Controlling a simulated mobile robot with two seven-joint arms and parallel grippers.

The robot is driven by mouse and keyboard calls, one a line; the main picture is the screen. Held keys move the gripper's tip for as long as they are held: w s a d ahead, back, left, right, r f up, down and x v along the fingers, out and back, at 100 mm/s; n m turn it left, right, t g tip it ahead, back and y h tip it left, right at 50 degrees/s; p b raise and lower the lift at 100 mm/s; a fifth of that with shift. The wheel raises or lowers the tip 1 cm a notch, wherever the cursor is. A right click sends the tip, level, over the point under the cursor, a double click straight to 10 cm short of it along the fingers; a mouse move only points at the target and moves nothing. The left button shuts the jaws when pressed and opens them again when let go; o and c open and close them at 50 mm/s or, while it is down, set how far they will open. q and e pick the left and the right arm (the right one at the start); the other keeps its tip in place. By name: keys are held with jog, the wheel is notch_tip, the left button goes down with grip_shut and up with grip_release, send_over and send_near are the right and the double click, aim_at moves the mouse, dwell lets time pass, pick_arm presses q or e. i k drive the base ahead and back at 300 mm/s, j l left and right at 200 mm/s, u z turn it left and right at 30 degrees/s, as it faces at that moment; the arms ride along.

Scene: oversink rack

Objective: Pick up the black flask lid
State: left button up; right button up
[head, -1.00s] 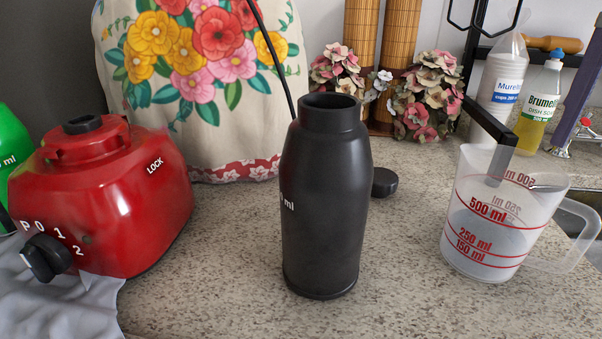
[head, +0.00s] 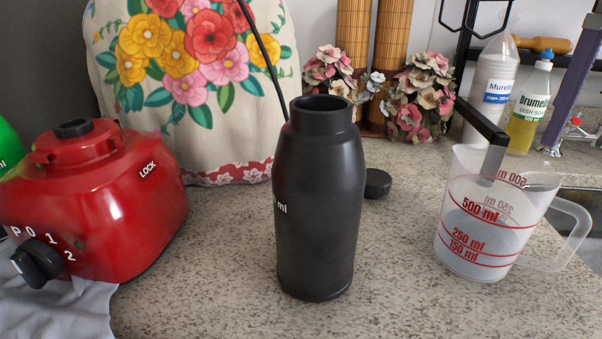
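The black flask lid (head: 378,183) lies on the speckled counter, behind and to the right of the black flask (head: 320,215). It is a small round dark cap, and the flask's edge sits close to its left side in the picture. I cannot tell whether the two touch. The flask stands upright with its mouth uncovered. Neither of my grippers is in view.
A red appliance base (head: 110,200) stands at left on a grey cloth (head: 60,305). A measuring jug (head: 478,245) stands at right, with a black rack bar (head: 478,118) ending at it. Flowers (head: 418,100) and a floral cover (head: 190,130) are behind. Counter between flask and jug is clear.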

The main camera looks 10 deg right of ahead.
aim_at(379, 182)
jog(key=l+u, duration=0.4)
jog(key=i+l+u, duration=0.1)
jog(key=l+u, duration=0.55)
jog(key=u, duration=0.15)
